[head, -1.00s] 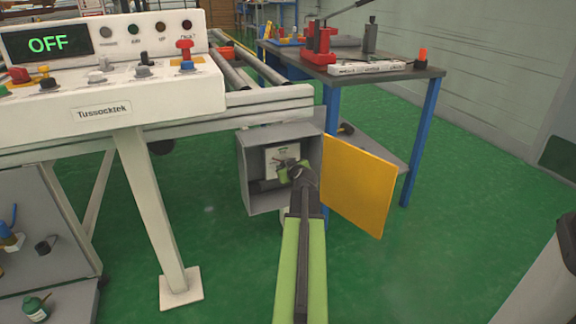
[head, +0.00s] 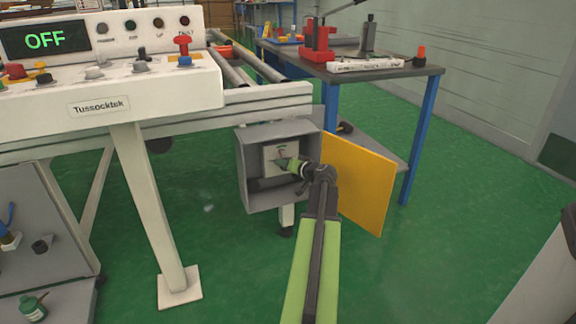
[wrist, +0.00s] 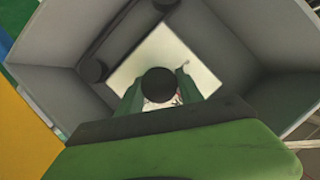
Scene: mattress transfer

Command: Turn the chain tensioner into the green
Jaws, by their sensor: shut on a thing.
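The chain tensioner sits in a grey open-fronted box (head: 243,172) under the conveyor's end. Its dark round knob (wrist: 158,84) shows in the wrist view, in front of a pale plate (wrist: 190,62). My gripper (wrist: 158,93) has its green fingers on both sides of the knob and is shut on it. In the head view my gripper (head: 288,164) reaches into the box from the right, and it hides the knob. I cannot read where a pointer stands.
The box's yellow door (head: 358,185) hangs open to the right, close to my arm. A blue-legged workbench (head: 425,72) with tools stands behind it. The control panel (head: 110,95) reads OFF. Green floor is free in front.

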